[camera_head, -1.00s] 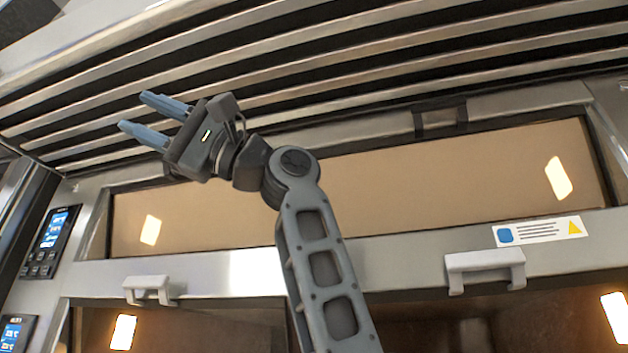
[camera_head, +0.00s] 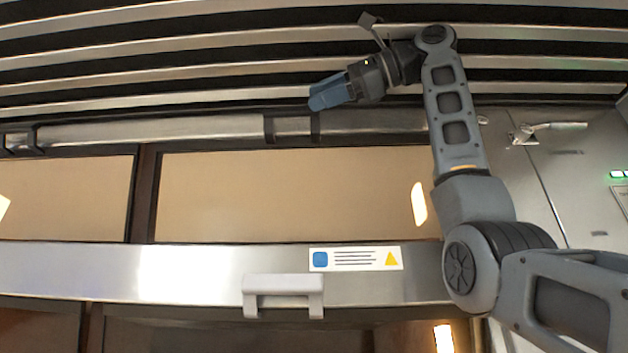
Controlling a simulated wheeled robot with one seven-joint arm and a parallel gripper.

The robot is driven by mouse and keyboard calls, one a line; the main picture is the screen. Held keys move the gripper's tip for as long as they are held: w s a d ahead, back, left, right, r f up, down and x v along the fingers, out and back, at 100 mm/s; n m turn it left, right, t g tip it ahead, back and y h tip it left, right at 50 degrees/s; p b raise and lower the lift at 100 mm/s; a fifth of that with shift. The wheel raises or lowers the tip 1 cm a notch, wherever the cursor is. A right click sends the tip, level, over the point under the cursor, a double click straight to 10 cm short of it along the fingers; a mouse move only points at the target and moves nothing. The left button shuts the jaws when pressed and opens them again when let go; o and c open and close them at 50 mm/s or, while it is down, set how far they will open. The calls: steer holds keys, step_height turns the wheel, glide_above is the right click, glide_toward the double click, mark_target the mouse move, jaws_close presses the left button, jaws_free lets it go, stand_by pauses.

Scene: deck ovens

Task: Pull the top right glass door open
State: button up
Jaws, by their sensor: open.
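The top right glass door (camera_head: 285,195) is a wide, tan-looking pane above a steel strip (camera_head: 150,270); it looks shut. A pale grey bar handle (camera_head: 283,290) sits low on that strip, below the pane and left of my arm. My gripper (camera_head: 325,95) has blue fingers pointing left and slightly down. It is open and empty, above and to the right of the handle in the picture, in front of the slats over the door. It appears clear of the handle. My arm covers the right end of the pane and strip.
A label with a blue square and yellow triangle (camera_head: 355,259) is on the strip. Slatted vents (camera_head: 150,65) run above a steel rail (camera_head: 170,130). Another pane (camera_head: 65,195) is at left, and lower dark glass (camera_head: 230,335) below. A steel panel (camera_head: 570,190) with a lever is at right.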

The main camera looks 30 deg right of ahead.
mark_target(299, 108)
steer(key=shift+w+d+p+x, duration=0.15)
steer(key=shift+p+x, duration=0.45)
steer(key=shift+x, duration=1.1)
steer(key=shift+w+d+p+x, duration=0.15)
steer(key=shift+p+x, duration=0.45)
steer(key=shift+x, duration=1.1)
jaws_close()
steer(key=shift+f, duration=0.1)
